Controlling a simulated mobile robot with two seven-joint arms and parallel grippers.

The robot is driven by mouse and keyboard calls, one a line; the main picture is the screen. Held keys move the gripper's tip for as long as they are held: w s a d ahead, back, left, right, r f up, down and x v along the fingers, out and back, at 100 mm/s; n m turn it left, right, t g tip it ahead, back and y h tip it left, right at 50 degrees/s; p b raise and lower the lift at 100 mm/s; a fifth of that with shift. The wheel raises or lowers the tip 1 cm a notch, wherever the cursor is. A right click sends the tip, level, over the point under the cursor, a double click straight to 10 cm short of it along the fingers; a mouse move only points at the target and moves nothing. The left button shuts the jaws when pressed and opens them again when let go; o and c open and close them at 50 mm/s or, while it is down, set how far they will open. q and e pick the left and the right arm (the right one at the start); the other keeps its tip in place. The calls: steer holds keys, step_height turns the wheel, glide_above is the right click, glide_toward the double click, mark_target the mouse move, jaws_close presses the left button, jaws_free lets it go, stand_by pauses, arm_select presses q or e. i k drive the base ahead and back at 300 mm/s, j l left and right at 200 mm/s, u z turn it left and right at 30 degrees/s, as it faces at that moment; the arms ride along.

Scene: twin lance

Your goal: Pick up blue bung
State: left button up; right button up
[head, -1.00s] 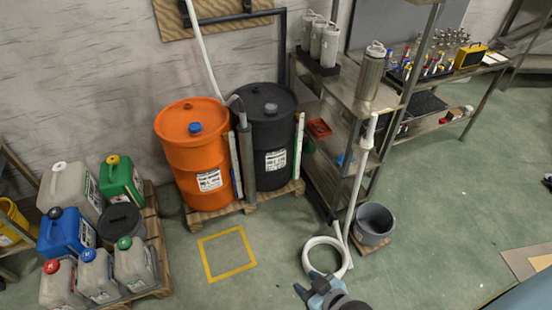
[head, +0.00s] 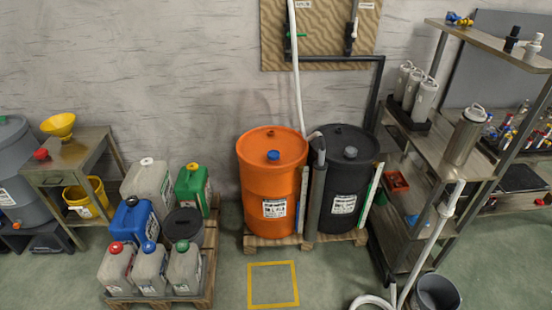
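A small blue bung (head: 273,155) sits in the top of the orange drum (head: 270,190), near the middle of its lid. The orange drum stands upright on a wooden pallet beside a black drum (head: 344,190). The black drum has a grey bung (head: 350,152) on its lid. Neither of my grippers shows in the head view now.
A pallet of several jerrycans (head: 150,262) stands left of the drums. A metal shelf (head: 455,155) with grey canisters is at the right. A white hose (head: 432,245) and a grey bucket (head: 437,292) are in front of it. Floor inside the yellow square (head: 273,284) is clear.

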mark_target(274, 155)
steer(key=i+l+u, duration=0.1)
steer(key=i, duration=0.4)
steer(key=i+l+u, duration=0.1)
steer(key=i, duration=0.35)
steer(key=i+l+u, duration=0.1)
steer(key=i+l, duration=0.15)
steer(key=i, duration=0.25)
steer(key=i+l+u, duration=0.15)
steer(key=i, duration=0.3)
steer(key=i+l+u, duration=0.1)
steer(key=i+l, duration=0.25)
steer(key=i, duration=0.15)
